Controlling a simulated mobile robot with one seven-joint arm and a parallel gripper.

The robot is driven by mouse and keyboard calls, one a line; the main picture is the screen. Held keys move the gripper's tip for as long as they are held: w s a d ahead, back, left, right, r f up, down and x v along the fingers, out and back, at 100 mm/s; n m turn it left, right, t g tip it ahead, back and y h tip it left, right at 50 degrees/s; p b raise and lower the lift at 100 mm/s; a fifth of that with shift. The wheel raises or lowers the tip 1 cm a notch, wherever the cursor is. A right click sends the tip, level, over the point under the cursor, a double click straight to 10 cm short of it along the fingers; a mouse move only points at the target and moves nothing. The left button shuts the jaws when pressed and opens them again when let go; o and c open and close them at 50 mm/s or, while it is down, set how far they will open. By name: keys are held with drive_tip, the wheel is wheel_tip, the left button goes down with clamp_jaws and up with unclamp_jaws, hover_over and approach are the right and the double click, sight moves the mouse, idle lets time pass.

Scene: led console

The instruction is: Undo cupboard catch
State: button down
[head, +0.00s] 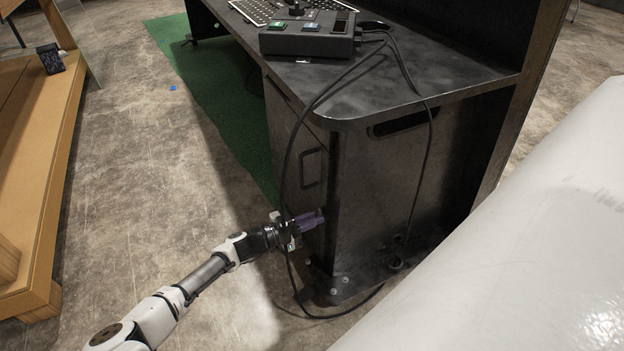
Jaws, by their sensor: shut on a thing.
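The black cupboard (378,205) is the base of the desk at the centre right. Its narrow front door (283,140) faces left and looks closed, with a dark bar handle (311,167) on it. My gripper (318,217) is at the cupboard's front edge, below and slightly right of the handle. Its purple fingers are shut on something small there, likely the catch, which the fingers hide.
A black cable (287,165) hangs from the console (310,36) past the door and loops near my wrist down to the floor. A white surface (520,240) fills the lower right. A wooden bench (40,160) stands left. Concrete floor between is clear.

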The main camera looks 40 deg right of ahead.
drive_tip(key=shift+m, duration=0.5)
drive_tip(key=c, duration=1.5)
unclamp_jaws()
drive_tip(key=shift+o, duration=0.2)
drive_tip(key=p+v, duration=0.1)
drive_tip(key=v, duration=1.2)
drive_tip(key=shift+w+a+p, duration=0.15)
drive_tip(key=shift+a+p, duration=0.2)
drive_tip(key=shift+p, duration=0.05)
